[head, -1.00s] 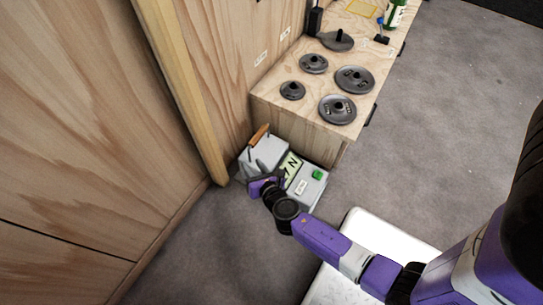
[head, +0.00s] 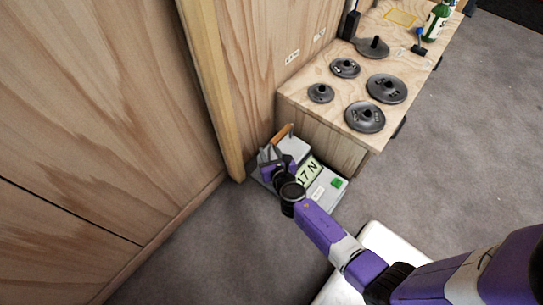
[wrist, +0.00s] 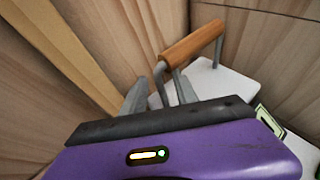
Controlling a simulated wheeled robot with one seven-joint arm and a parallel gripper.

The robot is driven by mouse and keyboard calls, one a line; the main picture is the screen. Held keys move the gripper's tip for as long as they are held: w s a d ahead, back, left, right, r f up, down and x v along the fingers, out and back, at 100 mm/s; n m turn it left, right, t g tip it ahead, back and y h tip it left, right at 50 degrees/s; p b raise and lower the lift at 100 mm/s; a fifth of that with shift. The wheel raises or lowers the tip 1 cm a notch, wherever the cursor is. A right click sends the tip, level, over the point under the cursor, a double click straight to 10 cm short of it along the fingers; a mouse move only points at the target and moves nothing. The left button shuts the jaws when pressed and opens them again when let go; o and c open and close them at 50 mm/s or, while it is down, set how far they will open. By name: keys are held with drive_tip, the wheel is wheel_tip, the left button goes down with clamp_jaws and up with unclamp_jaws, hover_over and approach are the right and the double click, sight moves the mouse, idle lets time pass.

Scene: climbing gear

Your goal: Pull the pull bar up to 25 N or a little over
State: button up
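The pull bar (head: 284,132) is a wooden-brown handle on grey posts, at the back of a grey-white box on the floor. In the wrist view the bar (wrist: 192,42) slants up to the right. The box's display (head: 307,172) reads 17 N. My gripper (head: 271,151) is over the box's left part, just in front of the bar. In the wrist view its two grey fingers (wrist: 158,82) stand apart, near the bar's left end, with a grey post between them. The wooden grip lies beyond the fingertips; whether they touch the post I cannot tell.
The box has a green button (head: 337,183). A wooden post (head: 222,95) and panel stand close to its left. A wooden cabinet (head: 318,140) with several dark weight discs is behind it. Carpet (head: 215,240) in front is free.

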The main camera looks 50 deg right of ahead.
drive_tip(key=shift+c, duration=0.2)
clamp_jaws()
idle(1.2)
